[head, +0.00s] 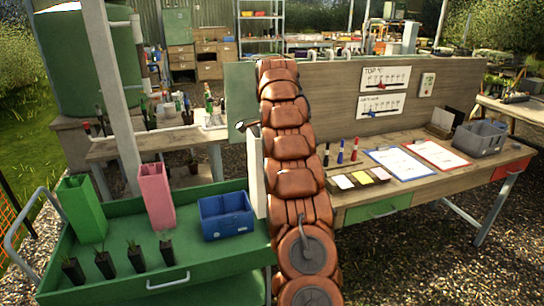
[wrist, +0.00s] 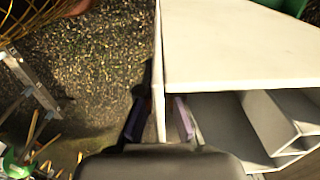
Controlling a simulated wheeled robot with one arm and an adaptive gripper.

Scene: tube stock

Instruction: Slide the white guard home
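A white panel, which looks like the guard, stands upright as a narrow strip (head: 257,172) just left of my arm in the head view. In the wrist view a broad white surface (wrist: 235,45) fills the upper right, with a thin upright white edge along its left side. My gripper (wrist: 159,118) has one dark finger on each side of this edge, with small gaps showing between the fingers and the edge. Whether the fingers touch it lower down is hidden by the gripper body. In the head view my gripper is hidden behind my arm.
A white-walled, open compartment (wrist: 225,120) lies right of the fingers. A green cart (head: 130,265) with pots and a blue crate (head: 226,216) stands at left. The bench (head: 400,195) at right holds clipboards, markers and a grey bin (head: 480,138). Gravel (wrist: 95,60) lies left of the panel.

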